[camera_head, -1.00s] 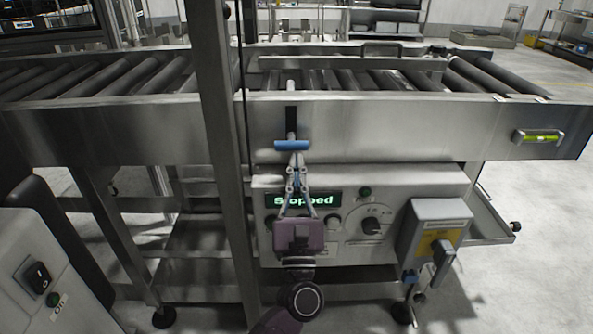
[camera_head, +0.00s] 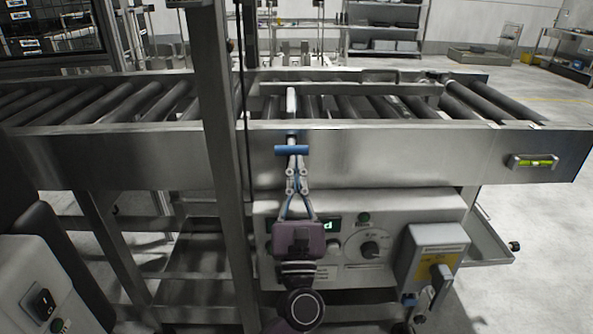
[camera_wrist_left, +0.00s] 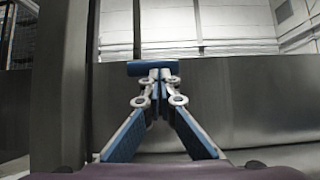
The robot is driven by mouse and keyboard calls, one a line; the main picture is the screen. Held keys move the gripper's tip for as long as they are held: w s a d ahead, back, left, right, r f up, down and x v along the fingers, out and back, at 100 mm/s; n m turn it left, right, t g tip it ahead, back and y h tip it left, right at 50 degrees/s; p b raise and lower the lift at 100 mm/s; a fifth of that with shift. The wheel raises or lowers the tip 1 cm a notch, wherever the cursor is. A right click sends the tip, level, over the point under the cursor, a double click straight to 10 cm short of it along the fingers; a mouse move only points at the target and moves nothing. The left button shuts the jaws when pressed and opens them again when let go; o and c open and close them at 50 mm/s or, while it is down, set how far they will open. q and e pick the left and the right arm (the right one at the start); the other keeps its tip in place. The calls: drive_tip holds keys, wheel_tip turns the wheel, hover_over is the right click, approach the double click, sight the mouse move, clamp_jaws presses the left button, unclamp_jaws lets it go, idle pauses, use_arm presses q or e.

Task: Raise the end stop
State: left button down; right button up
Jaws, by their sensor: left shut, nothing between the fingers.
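The end stop shows as a pale upright rod (camera_head: 291,101) standing above the near side rail, in front of the rollers. Its blue crossbar handle (camera_head: 292,150) is on the front face of the rail, a little below the top edge. My left gripper (camera_head: 292,161) is shut and empty, pointing up, with its fingertips right under the middle of the handle. In the left wrist view the blue handle (camera_wrist_left: 150,68) lies across just above the closed fingertips (camera_wrist_left: 154,75); they seem to touch it. My right gripper is not in view.
A vertical steel post (camera_head: 222,150) stands close to the left of my gripper. Below is a control box (camera_head: 400,207) with a dial and a display partly hidden by my gripper. A grey switch box (camera_head: 433,250) stands at its right. The roller conveyor (camera_head: 400,155) runs across.

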use_arm(q)
drive_tip(key=v, duration=1.2)
idle(0.3)
